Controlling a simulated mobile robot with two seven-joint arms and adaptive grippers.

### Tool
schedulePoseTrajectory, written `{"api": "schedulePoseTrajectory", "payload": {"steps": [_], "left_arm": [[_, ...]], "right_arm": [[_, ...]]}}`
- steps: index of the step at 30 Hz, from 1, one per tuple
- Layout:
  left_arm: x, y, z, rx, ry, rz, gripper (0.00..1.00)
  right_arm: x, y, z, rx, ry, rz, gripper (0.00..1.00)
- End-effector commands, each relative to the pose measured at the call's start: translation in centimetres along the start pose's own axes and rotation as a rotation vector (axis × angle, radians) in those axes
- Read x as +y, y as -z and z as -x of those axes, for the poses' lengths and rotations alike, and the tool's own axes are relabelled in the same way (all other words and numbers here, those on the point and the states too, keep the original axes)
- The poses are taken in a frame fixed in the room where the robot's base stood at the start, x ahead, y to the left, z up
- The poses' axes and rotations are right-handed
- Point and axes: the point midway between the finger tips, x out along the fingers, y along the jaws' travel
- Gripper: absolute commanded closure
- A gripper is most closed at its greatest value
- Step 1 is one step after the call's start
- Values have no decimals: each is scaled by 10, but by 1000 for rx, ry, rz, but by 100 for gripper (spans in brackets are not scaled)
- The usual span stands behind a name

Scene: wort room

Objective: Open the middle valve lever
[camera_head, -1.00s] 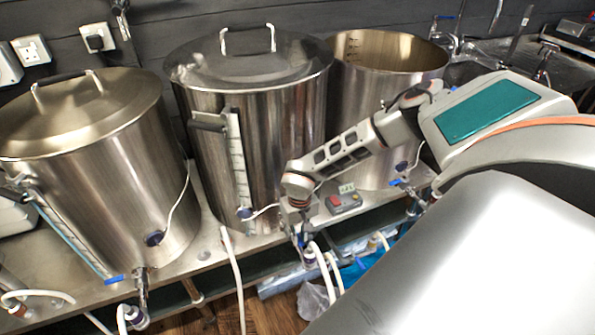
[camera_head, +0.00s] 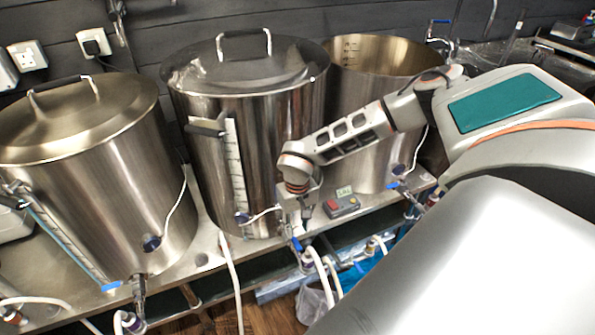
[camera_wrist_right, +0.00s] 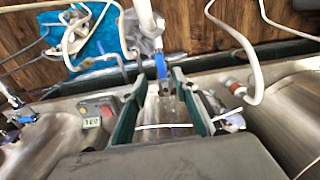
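The middle valve lever is a small blue handle (camera_head: 296,244) on the valve below the front of the middle kettle (camera_head: 260,150). In the right wrist view the blue lever (camera_wrist_right: 160,66) shows between and just past the fingertips, with a white hose beyond it. My right gripper (camera_wrist_right: 160,78) is open, its two green-padded fingers on either side of the lever, with no clear contact visible. In the head view my right gripper (camera_head: 298,228) is small and points down at the valve; its fingers are hard to make out. My left gripper is not in view.
A left kettle (camera_head: 110,170) and a right open kettle (camera_head: 375,120) flank the middle one on a steel bench. A red-and-grey control box (camera_head: 341,205) sits right of my gripper. White hoses (camera_head: 232,265) hang down in front.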

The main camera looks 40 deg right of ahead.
Motion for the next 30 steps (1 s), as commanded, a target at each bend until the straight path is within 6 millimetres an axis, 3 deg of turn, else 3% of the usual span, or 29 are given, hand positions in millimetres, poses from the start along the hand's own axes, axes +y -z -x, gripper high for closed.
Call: {"api": "schedulePoseTrajectory", "payload": {"steps": [3,10,30], "left_arm": [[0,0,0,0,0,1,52],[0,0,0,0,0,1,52],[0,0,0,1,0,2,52]], "right_arm": [[0,1,23,3,1,-1,71],[0,-1,45,-1,-1,0,71],[-2,-2,47,-5,3,-2,71]]}}
